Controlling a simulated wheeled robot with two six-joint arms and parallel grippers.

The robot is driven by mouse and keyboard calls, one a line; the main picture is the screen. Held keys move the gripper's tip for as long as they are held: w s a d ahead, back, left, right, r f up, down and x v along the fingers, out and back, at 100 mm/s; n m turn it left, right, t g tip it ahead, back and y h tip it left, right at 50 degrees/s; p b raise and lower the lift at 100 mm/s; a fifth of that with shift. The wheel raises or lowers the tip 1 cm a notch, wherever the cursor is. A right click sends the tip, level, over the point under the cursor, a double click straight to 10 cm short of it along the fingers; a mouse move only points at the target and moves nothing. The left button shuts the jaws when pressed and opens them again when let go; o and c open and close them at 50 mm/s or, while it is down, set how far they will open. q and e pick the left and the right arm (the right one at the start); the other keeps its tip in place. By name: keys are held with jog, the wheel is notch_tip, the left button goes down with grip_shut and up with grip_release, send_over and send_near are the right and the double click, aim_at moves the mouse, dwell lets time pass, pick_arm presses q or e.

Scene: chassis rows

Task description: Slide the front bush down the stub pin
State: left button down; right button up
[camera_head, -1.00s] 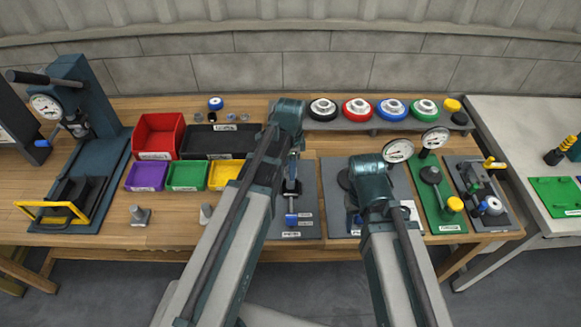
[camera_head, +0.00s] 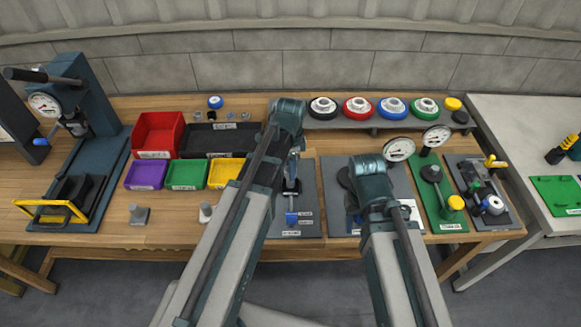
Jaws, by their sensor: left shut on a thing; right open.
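My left gripper (camera_head: 293,158) points down over the far part of a dark grey plate (camera_head: 308,190). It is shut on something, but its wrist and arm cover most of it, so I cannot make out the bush. A dark round foot (camera_head: 291,187) with a narrow upright part shows just below the jaws; I cannot tell whether this is the stub pin. A blue block (camera_head: 291,218) sits nearer the front of the plate. My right gripper (camera_head: 366,190) is open above the neighbouring grey plate (camera_head: 330,180), its fingers mostly hidden by its wrist.
A rack at the back holds several coloured wheel-like parts (camera_head: 391,107). Dial gauges (camera_head: 399,148) and a green plate (camera_head: 446,214) stand to the right. Coloured bins (camera_head: 187,174) and a press (camera_head: 78,130) are on the left. Two small grey pieces (camera_head: 139,214) stand near the front edge.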

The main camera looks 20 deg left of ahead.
pick_arm(q)
jog(key=shift+f+b, duration=0.65)
jog(key=shift+f, duration=0.05)
dwell(0.4)
jog(key=shift+f+b, duration=0.65)
jog(key=shift+c, duration=1.4)
grip_release()
jog(key=shift+r, duration=0.1)
notch_tip(320, 180, up, 14)
jog(key=p, duration=1.4)
jog(key=shift+f, duration=0.2)
